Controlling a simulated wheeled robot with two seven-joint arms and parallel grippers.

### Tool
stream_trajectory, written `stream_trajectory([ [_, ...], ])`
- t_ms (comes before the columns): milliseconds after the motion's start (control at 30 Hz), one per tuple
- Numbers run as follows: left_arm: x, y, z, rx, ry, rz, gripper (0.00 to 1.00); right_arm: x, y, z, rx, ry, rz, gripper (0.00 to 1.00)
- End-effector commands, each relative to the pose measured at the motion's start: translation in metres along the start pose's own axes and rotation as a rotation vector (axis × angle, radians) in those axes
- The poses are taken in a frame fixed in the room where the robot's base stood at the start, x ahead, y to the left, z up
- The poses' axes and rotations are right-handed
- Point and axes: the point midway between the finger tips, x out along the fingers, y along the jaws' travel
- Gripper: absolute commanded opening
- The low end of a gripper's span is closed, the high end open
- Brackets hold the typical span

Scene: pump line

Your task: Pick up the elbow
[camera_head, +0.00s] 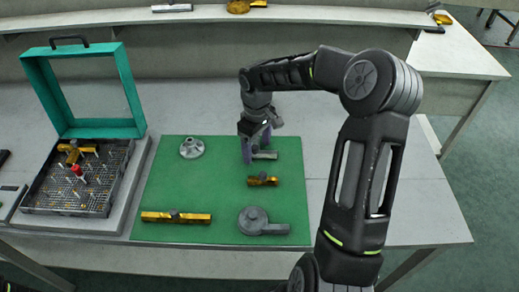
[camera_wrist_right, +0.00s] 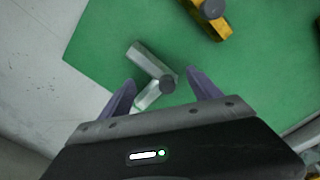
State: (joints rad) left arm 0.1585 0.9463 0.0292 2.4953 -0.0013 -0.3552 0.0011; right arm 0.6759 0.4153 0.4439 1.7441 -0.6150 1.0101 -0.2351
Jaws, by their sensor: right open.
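The elbow, a small grey L-shaped metal fitting with a dark round knob at its corner, lies on the green mat (camera_head: 215,215). In the head view the elbow (camera_head: 267,155) shows beside and partly behind my right gripper (camera_head: 255,150), near the mat's far edge. In the right wrist view the elbow (camera_wrist_right: 146,58) lies with its knob and one leg between the two purple fingers of my right gripper (camera_wrist_right: 163,88), while the other leg reaches out beyond them. The gripper is open, and I see no finger clearly touching the elbow. My left gripper is not in view.
On the mat are a grey flanged part (camera_head: 192,148), a short brass piece (camera_head: 262,180), a long brass bar (camera_head: 176,217) and a grey pump housing (camera_head: 256,222). A green-framed case (camera_head: 139,115) with a pin-filled tray (camera_head: 45,200) stands left. The mat's middle is clear.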

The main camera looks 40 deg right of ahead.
Motion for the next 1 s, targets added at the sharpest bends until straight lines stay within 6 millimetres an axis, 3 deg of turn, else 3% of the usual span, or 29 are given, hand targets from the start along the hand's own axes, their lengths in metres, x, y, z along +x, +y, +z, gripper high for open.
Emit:
stream_trajectory([
  [400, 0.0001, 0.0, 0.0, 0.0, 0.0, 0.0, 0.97, -0.0004, 0.0002, 0.0, 0.0, 0.0, 0.0, 0.73],
  [1000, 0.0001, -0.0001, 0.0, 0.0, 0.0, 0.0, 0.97, -0.0005, 0.0002, -0.0001, 0.0, 0.0, 0.0, 0.24],
])
